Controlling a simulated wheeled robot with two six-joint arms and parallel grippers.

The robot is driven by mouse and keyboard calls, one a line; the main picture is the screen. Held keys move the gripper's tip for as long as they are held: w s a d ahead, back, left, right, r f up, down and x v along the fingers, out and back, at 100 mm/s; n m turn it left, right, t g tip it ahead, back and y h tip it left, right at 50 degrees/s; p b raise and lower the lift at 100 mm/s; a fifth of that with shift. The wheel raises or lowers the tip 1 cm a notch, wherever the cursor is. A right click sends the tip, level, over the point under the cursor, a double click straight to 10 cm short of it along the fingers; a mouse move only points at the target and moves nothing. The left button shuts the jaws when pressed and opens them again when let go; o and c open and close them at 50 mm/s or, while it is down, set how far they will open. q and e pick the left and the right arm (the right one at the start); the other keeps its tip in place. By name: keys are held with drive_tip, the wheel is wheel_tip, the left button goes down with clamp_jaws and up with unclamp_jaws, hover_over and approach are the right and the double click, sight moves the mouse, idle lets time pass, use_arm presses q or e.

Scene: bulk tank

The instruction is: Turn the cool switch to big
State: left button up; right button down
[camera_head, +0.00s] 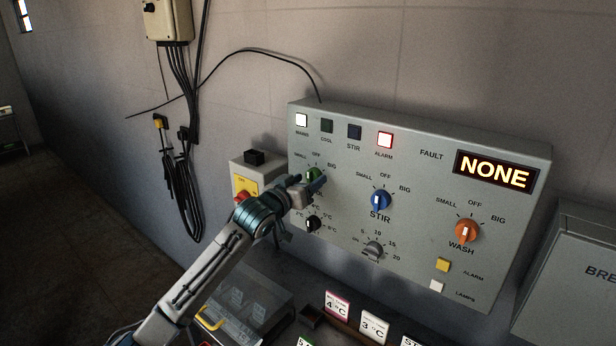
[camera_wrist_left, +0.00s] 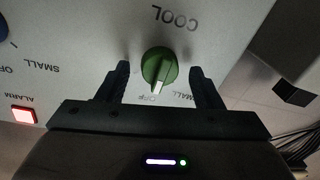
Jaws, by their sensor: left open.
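The green cool switch (camera_head: 314,173) is a round knob at the upper left of the grey control panel (camera_head: 410,225). My left gripper (camera_head: 308,190) is in front of it and partly covers it in the head view. In the left wrist view, upside down, the green knob (camera_wrist_left: 158,66) sits between the two open fingers of my left gripper (camera_wrist_left: 160,78), with a visible gap on each side. The knob's white mark points toward the OFF label. SMALL is readable beside OFF; BIG is hidden there but shows in the head view. My right gripper is not in view.
The blue stir knob (camera_head: 381,200) and orange wash knob (camera_head: 467,230) are to the right. A black knob (camera_head: 313,223) is just below my gripper. The alarm light (camera_head: 385,140) is red-rimmed; the display (camera_head: 495,172) reads NONE.

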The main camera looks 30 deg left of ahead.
use_arm(q)
drive_tip(key=shift+w, duration=0.35)
drive_tip(key=shift+c, duration=0.2)
drive_tip(key=c, duration=1)
drive_tip(key=shift+o, duration=0.2)
drive_tip(key=shift+m, duration=0.4)
drive_tip(key=m, duration=0.3)
drive_tip(key=shift+p, duration=0.35)
drive_tip(key=m, duration=0.6)
drive_tip(key=shift+f+t+h, duration=0.1)
drive_tip(key=shift+t+h, duration=0.2)
drive_tip(key=shift+m, duration=0.4)
